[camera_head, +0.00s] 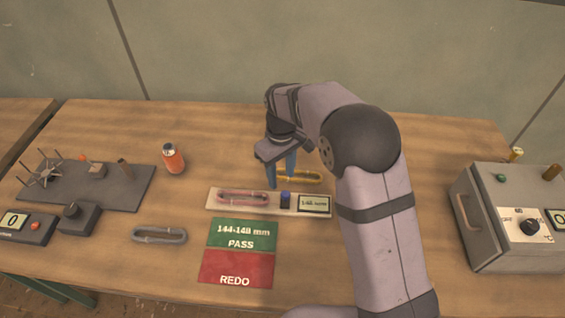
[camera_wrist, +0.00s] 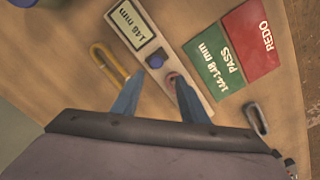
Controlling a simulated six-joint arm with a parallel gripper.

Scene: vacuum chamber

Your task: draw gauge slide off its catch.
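The gauge is a pale board (camera_head: 213,206) with a pink loop (camera_head: 242,198), a blue slide knob (camera_head: 285,197) and a small display (camera_head: 314,203). Part of the loop (camera_wrist: 172,79) shows beside the knob; the rest is hidden. My gripper (camera_head: 281,181) is over the gauge with its blue fingers apart and nothing between them; it also shows in the wrist view (camera_wrist: 158,90). I cannot make out the catch.
A yellow loop (camera_head: 299,177) lies behind the gauge, near my fingers. A green PASS mat (camera_head: 244,234) and red REDO mat (camera_head: 237,268) lie in front. A grey loop (camera_head: 159,235) lies left, and an orange bottle (camera_head: 173,158) behind it. A grey machine (camera_head: 510,215) stands right.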

